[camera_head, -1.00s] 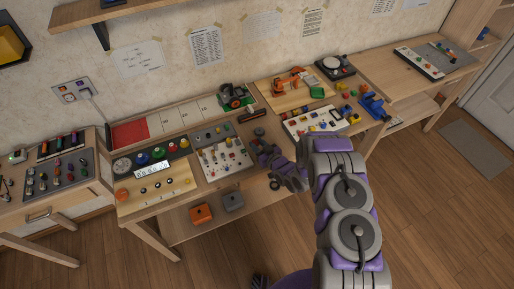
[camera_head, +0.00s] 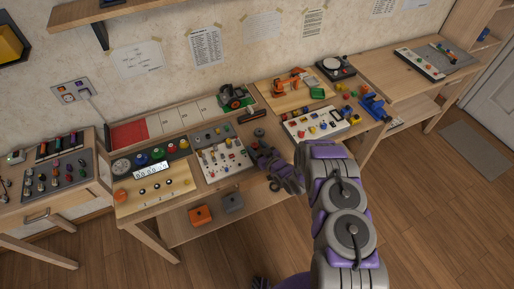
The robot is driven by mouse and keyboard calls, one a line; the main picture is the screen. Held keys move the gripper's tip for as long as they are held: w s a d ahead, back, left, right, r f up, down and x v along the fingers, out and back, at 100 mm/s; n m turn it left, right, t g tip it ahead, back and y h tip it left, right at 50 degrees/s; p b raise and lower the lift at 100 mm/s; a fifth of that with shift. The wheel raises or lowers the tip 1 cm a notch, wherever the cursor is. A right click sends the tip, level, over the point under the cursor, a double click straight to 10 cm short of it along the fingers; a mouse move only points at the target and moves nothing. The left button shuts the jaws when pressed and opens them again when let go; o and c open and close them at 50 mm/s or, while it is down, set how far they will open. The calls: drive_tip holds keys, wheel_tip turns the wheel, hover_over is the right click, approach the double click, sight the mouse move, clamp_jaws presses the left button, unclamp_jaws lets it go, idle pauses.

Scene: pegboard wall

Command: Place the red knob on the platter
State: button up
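Several small red pieces are in view, and I cannot tell which one is the red knob. A red round piece (camera_head: 172,147) is on the wooden panel with the display. Smaller red pieces are on the white board (camera_head: 292,128) at the middle right. A dark turntable-like box with a round pale top (camera_head: 335,65), possibly the platter, stands at the back right of the bench. My gripper (camera_head: 262,153) is over the bench's front edge, just right of the grey-and-white switch panel (camera_head: 226,162). It is small and partly hidden by my arm, so its opening does not show.
A dark round piece (camera_head: 259,133) and a hammer-like tool (camera_head: 252,116) lie behind my gripper. An orange robot-arm model (camera_head: 289,83), a green machine (camera_head: 235,96) and a blue vise (camera_head: 371,108) stand on the bench. An orange box (camera_head: 201,215) and a grey box (camera_head: 232,202) are on the lower shelf.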

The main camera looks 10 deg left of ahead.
drive_tip(key=p+v, duration=0.1)
drive_tip(key=v, duration=1.1)
